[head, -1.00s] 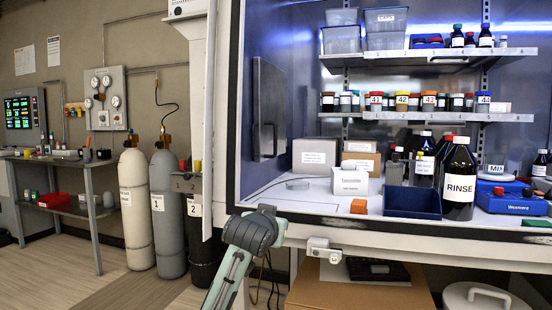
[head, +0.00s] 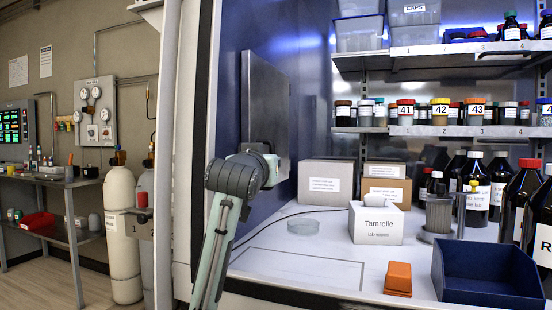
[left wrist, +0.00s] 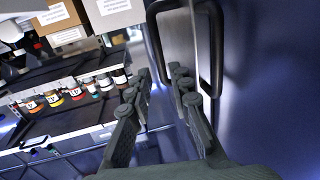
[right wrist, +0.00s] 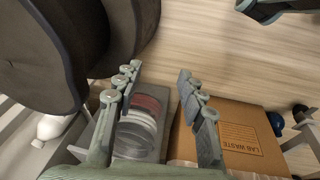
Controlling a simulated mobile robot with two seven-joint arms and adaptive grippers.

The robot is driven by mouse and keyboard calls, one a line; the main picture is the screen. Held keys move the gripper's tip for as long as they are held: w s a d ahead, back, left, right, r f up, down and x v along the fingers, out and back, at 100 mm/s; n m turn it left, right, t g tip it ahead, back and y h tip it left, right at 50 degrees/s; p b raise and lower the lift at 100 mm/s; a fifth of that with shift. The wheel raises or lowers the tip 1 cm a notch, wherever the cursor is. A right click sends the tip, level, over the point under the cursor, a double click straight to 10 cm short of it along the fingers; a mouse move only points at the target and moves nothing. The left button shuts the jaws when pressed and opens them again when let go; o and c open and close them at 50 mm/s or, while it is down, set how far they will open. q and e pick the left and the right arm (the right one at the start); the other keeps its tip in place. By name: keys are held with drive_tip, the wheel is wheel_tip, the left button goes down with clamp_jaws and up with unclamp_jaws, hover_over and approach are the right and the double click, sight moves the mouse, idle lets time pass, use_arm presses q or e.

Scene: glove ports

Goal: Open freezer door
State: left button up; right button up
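The freezer door is a grey metal panel (head: 262,95) upright on the left inner wall of the hood, and it looks closed. In the left wrist view a dark bar handle (left wrist: 154,42) and a second dark loop show on either side of a grey strip; one may be a reflection. My left gripper (left wrist: 160,75) is open, its fingertips close to the handle's lower part; contact cannot be told. In the head view my left arm hides the gripper fingers and the door's lower part. My right gripper (right wrist: 158,75) is open and empty, outside the head view.
A white Tamrelle box (head: 376,228), an orange block (head: 398,278) and a blue tray (head: 485,285) stand on the hood floor right of my left arm. Bottles and shelves are further right. A lab waste carton (right wrist: 245,135) is below my right gripper.

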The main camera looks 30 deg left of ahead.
use_arm(q)
drive_tip(key=x, duration=0.5)
drive_tip(key=p+x, duration=0.1)
drive_tip(key=x, duration=0.2)
drive_tip(key=shift+s+r, duration=0.1)
drive_tip(key=shift+r, duration=0.15)
use_arm(e)
drive_tip(key=shift+g, duration=0.3)
drive_tip(key=s+f, duration=0.1)
drive_tip(key=f, duration=0.1)
drive_tip(key=s+d+f, duration=0.1)
drive_tip(key=s+f, duration=0.1)
drive_tip(key=shift+s+f, duration=0.15)
use_arm(q)
drive_tip(key=shift+c, duration=0.6)
clamp_jaws()
